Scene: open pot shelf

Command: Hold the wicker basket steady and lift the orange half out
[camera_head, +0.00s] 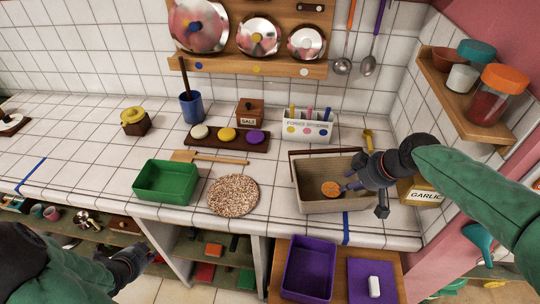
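The wicker basket (311,203) is a tan rectangular basket with a dark handle, standing on the white tiled counter near its front edge. The orange half (331,189) lies inside it, cut face showing. My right gripper (350,186) reaches into the basket from the right, its fingertips right beside the orange half. Whether they touch or grip it I cannot tell. The gripper and arm hide the basket's right side. My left gripper (148,257) is at the lower left, in front of the counter and away from the basket. Its finger opening is unclear.
A green bin (166,182) and a round speckled mat (233,195) lie left of the basket. A white holder (307,128) stands behind it, and a GARLIC box (422,194) to its right. A purple bin (308,270) sits lower in front.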

